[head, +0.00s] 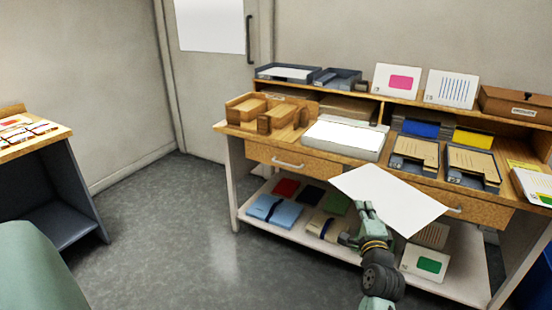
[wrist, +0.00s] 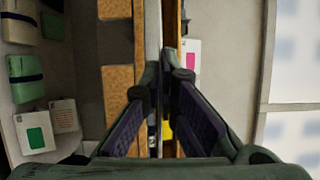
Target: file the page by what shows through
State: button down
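A blank white page (head: 392,200) is held flat in front of the desk, near the drawer fronts, and hides part of them. My gripper (head: 365,207) is shut on its near edge. In the wrist view the page (wrist: 153,40) shows edge-on between the fingertips (wrist: 163,70); no mark on it can be made out. A white-topped flat box, like a light panel (head: 343,136), lies on the desktop behind the page. Two dark trays with tan folders stand to its right, a left tray (head: 414,153) with a blue piece behind and a right tray (head: 472,164) with a yellow piece behind.
A pink-block card (head: 397,80) and a blue-striped card (head: 450,88) stand on the upper shelf. Wooden holders (head: 266,112) stand at the desk's left. A green-block card (head: 426,264) and folders lie on the lower shelf. A side table (head: 60,148) stands left; floor between is clear.

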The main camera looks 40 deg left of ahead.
jog(key=s+a+r+n+g+y, duration=0.5)
jog(key=s+a+r+n+g, duration=0.1)
jog(key=s+a+r, duration=1)
jog(key=shift+s+a+r+g+y, duration=0.3)
jog(key=shift+a+r+g, duration=0.35)
jog(key=shift+a, duration=0.6)
jog(key=shift+r+p, duration=0.15)
jog(key=shift+p, duration=0.25)
jog(key=n+h+p, duration=0.2)
jog(key=h+p, duration=0.1)
jog(key=n+g+h+p, duration=0.1)
jog(key=n+h+p, duration=0.1)
jog(key=h+p, duration=0.1)
jog(key=shift+h, duration=0.5)
